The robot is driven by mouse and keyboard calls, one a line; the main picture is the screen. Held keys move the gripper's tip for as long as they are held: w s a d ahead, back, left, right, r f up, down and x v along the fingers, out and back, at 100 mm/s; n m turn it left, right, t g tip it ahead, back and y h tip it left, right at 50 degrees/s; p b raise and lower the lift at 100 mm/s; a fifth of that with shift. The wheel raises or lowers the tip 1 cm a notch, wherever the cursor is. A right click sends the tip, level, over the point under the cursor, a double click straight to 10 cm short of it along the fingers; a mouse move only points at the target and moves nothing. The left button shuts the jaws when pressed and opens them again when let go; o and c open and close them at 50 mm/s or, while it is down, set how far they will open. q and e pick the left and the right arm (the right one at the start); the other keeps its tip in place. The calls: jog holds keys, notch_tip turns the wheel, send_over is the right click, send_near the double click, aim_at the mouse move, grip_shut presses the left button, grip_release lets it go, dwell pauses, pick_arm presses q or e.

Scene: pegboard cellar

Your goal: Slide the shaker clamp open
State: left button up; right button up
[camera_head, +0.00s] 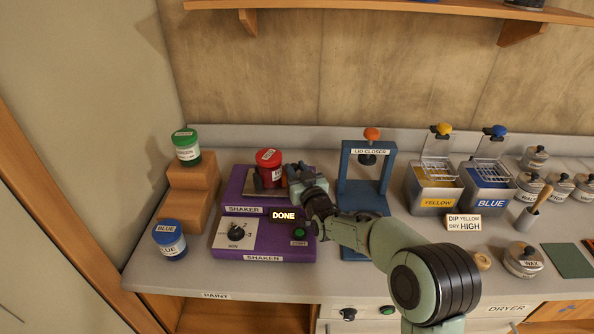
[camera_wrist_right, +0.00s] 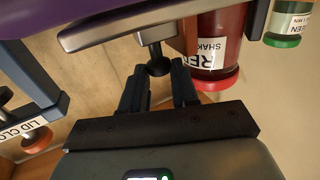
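The purple shaker (camera_head: 240,188) stands on the bench with a red jar (camera_head: 268,165) upright on it; the jar also shows in the right wrist view (camera_wrist_right: 215,38). The clamp's metal bar (camera_wrist_right: 125,28) has a short stem and a black knob (camera_wrist_right: 158,66). In the head view my right gripper (camera_head: 290,178) reaches the shaker's right side, beside the jar, and hides much of the clamp. In the wrist view its two dark fingers are apart, with the knob between their tips; I cannot tell if they touch it. My left gripper is not in view.
The shaker's control box (camera_head: 262,238) in front has a dial and a lit DONE sign (camera_head: 284,215). A blue lid closer (camera_head: 365,195) stands close to the right of my gripper. Green (camera_head: 186,148) and blue (camera_head: 170,240) jars are at the left; yellow and blue dip tanks are at the right.

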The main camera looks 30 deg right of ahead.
grip_shut()
jog(key=shift+s+d+f+b, duration=0.1)
jog(key=shift+s+d+b, duration=0.05)
jog(key=shift+d+b, duration=0.25)
jog(key=s+d+b, duration=0.2)
jog(key=d, duration=0.1)
jog(key=shift+a, duration=0.1)
jog(key=o, duration=0.6)
grip_release()
jog(key=shift+w, duration=0.1)
jog(key=s, duration=0.4)
jog(key=s+a+b, duration=0.1)
jog(key=s, duration=0.4)
jog(key=s+a+b, duration=0.1)
jog(key=s, duration=0.3)
jog(key=shift+s+a, duration=0.1)
jog(key=shift+s, duration=0.05)
